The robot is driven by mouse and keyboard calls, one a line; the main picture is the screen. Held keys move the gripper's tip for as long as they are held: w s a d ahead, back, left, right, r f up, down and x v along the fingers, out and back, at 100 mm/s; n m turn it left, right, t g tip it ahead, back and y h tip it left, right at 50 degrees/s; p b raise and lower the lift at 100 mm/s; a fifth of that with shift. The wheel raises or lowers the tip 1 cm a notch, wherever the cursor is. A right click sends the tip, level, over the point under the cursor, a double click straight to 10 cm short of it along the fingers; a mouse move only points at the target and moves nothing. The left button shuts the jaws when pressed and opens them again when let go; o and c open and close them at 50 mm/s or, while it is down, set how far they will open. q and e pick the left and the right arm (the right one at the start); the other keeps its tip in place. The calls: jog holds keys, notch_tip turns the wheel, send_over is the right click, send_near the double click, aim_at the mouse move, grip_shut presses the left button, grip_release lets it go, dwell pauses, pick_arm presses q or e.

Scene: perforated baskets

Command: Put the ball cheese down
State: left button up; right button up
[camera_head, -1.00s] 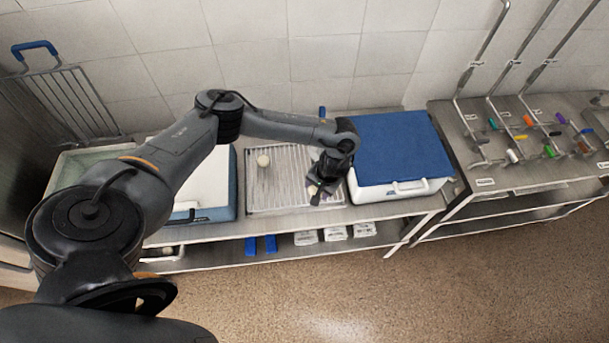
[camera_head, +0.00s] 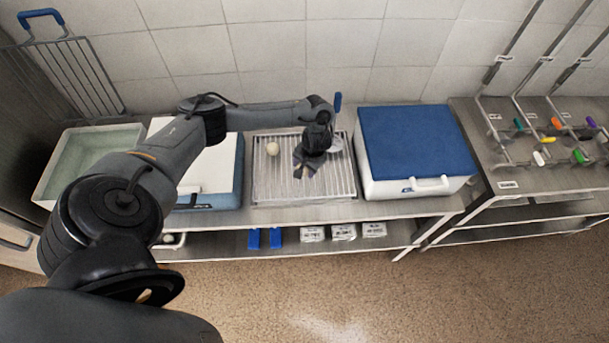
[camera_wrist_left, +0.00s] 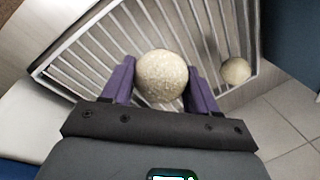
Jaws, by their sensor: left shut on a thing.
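My left gripper (camera_head: 302,172) is over the wire rack (camera_head: 262,190) in the head view. In the left wrist view its purple fingers (camera_wrist_left: 160,85) are shut on a pale, speckled ball cheese (camera_wrist_left: 162,76). The held ball looks larger than the other ball and seems to be above the bars; the exact gap cannot be told. In the head view the held ball is mostly hidden by the gripper.
A white box with a blue lid (camera_head: 415,145) stands right of the rack. A white and blue box (camera_head: 215,165) stands left of it, beside a greenish open tub (camera_head: 85,165). The rack's front part looks clear.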

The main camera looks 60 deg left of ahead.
aim_at(305, 172)
pick_arm(q)
jog(key=shift+a+f, duration=0.15)
jog(key=shift+f, duration=0.2)
jog(key=shift+d+x, duration=0.2)
jog(key=shift+x, duration=0.65)
jog(key=shift+d+x, duration=0.15)
jog(key=shift+x, duration=0.7)
jog(key=shift+w+f, duration=0.15)
jog(key=shift+f, duration=0.1)
jog(key=shift+f, duration=0.4)
jog(key=o, duration=1.1)
